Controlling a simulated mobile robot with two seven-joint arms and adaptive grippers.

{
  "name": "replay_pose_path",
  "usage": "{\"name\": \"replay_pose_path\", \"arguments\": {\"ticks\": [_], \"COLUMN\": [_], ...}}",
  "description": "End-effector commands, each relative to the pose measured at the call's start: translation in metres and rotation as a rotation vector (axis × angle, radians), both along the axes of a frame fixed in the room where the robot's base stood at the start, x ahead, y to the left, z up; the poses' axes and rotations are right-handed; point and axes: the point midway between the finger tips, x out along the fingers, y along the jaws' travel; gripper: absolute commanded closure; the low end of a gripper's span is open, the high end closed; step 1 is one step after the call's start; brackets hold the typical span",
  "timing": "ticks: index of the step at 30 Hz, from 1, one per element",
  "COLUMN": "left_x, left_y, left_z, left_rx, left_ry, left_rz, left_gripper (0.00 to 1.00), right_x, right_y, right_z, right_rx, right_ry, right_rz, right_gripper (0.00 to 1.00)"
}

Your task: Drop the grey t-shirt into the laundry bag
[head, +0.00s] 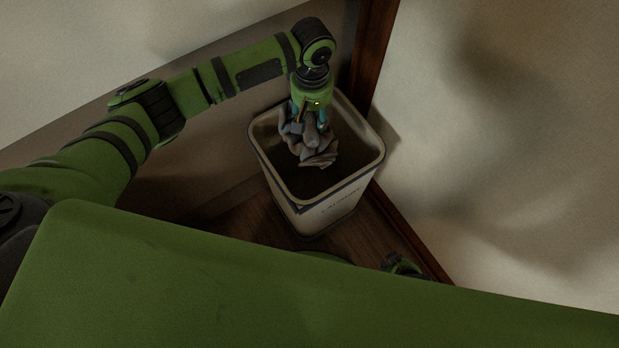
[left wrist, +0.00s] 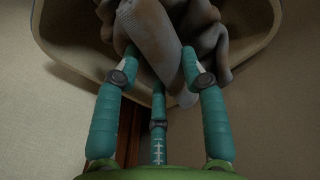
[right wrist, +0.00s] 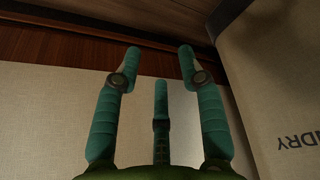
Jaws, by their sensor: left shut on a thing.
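The grey t-shirt (head: 318,150) hangs crumpled from my left gripper (head: 309,124), over the open mouth of the laundry bag (head: 270,180). The bag is a pale, upright, square-mouthed bin with a dark rim and lettering on its front. In the left wrist view, the fingers of my left gripper (left wrist: 160,60) are closed around a fold of the t-shirt (left wrist: 150,30), with the bag's rim (left wrist: 75,70) behind. My right gripper (right wrist: 158,70) has its fingers apart and empty, low beside the bag (right wrist: 285,90); its lettered side shows in the right wrist view.
The bag stands on a dark wooden floor (head: 225,215) in a corner. A wall (head: 500,130) with a dark wooden baseboard is close on the right, and a dark wooden post (head: 372,50) rises behind the bag. Another wall lies behind my left arm.

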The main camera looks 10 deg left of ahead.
Motion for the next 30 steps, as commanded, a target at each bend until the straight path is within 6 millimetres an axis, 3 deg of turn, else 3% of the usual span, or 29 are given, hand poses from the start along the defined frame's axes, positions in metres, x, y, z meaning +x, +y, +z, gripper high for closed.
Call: {"name": "replay_pose_path", "arguments": {"ticks": [9,26,27,28,30], "left_x": [0.000,0.000,0.000,0.000,0.000], "left_y": [0.001,0.000,0.000,0.000,0.000], "left_z": [-0.023,-0.027,-0.027,-0.027,-0.027], "left_rx": [0.001,0.000,0.000,0.000,0.000], "left_ry": [-0.002,-0.001,-0.001,-0.001,-0.001], "left_rz": [0.000,-0.001,-0.001,-0.001,-0.001], "left_gripper": [1.00,1.00,0.42,0.31,0.31], "right_x": [-0.013,-0.020,-0.020,-0.020,-0.020], "right_y": [0.005,0.006,0.006,0.006,0.006], "right_z": [0.009,0.019,0.019,0.019,0.019], "right_rx": [-0.006,-0.009,-0.009,-0.009,-0.010], "right_ry": [0.108,0.154,0.154,0.154,0.154], "right_rz": [-0.020,-0.026,-0.026,-0.026,-0.026], "right_gripper": [0.60,0.60,0.60,0.60,0.60]}}
